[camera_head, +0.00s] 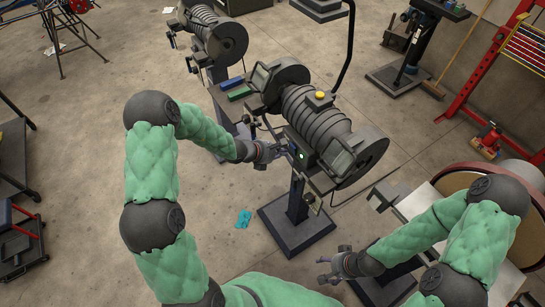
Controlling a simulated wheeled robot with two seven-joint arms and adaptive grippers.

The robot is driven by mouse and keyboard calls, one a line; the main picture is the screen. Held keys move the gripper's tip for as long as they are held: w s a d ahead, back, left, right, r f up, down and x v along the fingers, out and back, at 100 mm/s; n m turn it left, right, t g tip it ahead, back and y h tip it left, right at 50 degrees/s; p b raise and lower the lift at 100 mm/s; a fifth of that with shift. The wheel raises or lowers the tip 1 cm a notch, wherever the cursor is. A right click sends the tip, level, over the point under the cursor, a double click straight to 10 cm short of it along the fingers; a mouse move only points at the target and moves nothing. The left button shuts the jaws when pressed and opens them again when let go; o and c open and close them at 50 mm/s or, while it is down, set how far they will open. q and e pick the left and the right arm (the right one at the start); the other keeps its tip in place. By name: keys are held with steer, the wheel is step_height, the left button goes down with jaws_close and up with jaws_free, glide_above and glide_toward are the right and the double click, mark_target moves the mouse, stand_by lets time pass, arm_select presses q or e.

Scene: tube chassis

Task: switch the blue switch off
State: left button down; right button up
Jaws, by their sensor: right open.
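A dark grey bench machine (314,120) with a ribbed drum stands on a pedestal. A lit green spot (302,155) shows on its front side. A small blue part (292,149) shows beside that spot, right at the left gripper's fingertips; it may be the blue switch, but it is too small to be sure. My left gripper (280,151) reaches up to the machine's front there. Its fingers are small and overlap the dark machine, so I cannot tell if they are open or touching. My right gripper (326,269) is open and empty, low in front of the pedestal base.
A yellow button (320,95) sits on top of the machine. A blue block (231,84) and a green block (239,93) lie at its left. A second similar machine (215,35) stands behind. A cyan item (243,219) lies on the floor. A round-topped table (445,182) is at right.

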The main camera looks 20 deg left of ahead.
mark_target(292, 147)
arm_select(q)
steer(key=shift+w+d+r, duration=0.1)
steer(key=shift+w+d, duration=0.35)
steer(key=shift+w, duration=0.1)
steer(key=shift+w+d+r, duration=0.1)
steer(key=shift+w+d, duration=0.1)
steer(key=shift+w, duration=0.05)
steer(key=shift+w+d+r, duration=0.1)
steer(key=shift+r, duration=0.15)
steer(key=shift+r+p, duration=0.5)
steer(key=shift+r, duration=0.15)
